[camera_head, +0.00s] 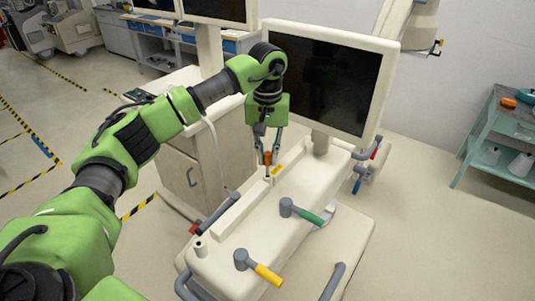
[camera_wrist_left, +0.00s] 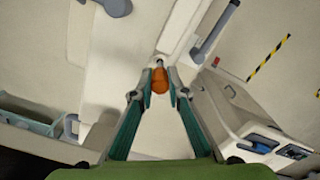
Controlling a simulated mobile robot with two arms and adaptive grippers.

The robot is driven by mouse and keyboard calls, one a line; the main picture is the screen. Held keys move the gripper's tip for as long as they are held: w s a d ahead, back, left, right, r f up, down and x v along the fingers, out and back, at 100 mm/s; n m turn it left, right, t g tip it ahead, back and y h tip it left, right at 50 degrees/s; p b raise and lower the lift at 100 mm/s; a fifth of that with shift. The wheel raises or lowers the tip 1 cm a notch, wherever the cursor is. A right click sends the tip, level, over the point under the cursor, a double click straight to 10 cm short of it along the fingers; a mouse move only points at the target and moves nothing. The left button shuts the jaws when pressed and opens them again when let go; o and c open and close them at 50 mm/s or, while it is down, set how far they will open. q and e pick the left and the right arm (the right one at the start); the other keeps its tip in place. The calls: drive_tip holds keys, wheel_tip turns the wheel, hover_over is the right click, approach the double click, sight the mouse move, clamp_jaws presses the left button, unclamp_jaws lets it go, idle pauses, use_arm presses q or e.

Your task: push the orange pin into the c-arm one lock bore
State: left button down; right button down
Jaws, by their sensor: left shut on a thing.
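My left gripper (camera_head: 266,158) is shut on the orange pin (camera_head: 267,157), above the far left part of the white cart with the monitor. In the left wrist view, the left gripper (camera_wrist_left: 160,95) has its fingertips on both sides of the pin's orange head (camera_wrist_left: 159,83). A short grey shank points away from the head toward the cart. The pin looks roughly upright in the head view, with its lower end close to the cart's raised ledge (camera_head: 238,207). The bore itself is not clearly visible, so I cannot tell whether the pin touches or enters it. My right gripper is out of view.
The cart top carries a green-handled lever (camera_head: 308,215) and a yellow-handled lever (camera_head: 262,270). A monitor (camera_head: 325,80) stands behind the gripper. A beige cabinet (camera_head: 190,165) stands to the left. A teal trolley (camera_head: 490,135) is at far right, with open floor between.

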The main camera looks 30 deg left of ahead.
sight(268, 164)
use_arm(q)
drive_tip(key=shift+f+b, duration=0.4)
drive_tip(key=shift+f, duration=0.3)
drive_tip(key=shift+f+b, duration=1)
drive_tip(key=shift+f, duration=0.5)
drive_tip(key=c, duration=1.9)
unclamp_jaws()
drive_tip(key=shift+r, duration=0.1)
wheel_tip(268, 164, up, 12)
drive_tip(key=shift+f, duration=0.1)
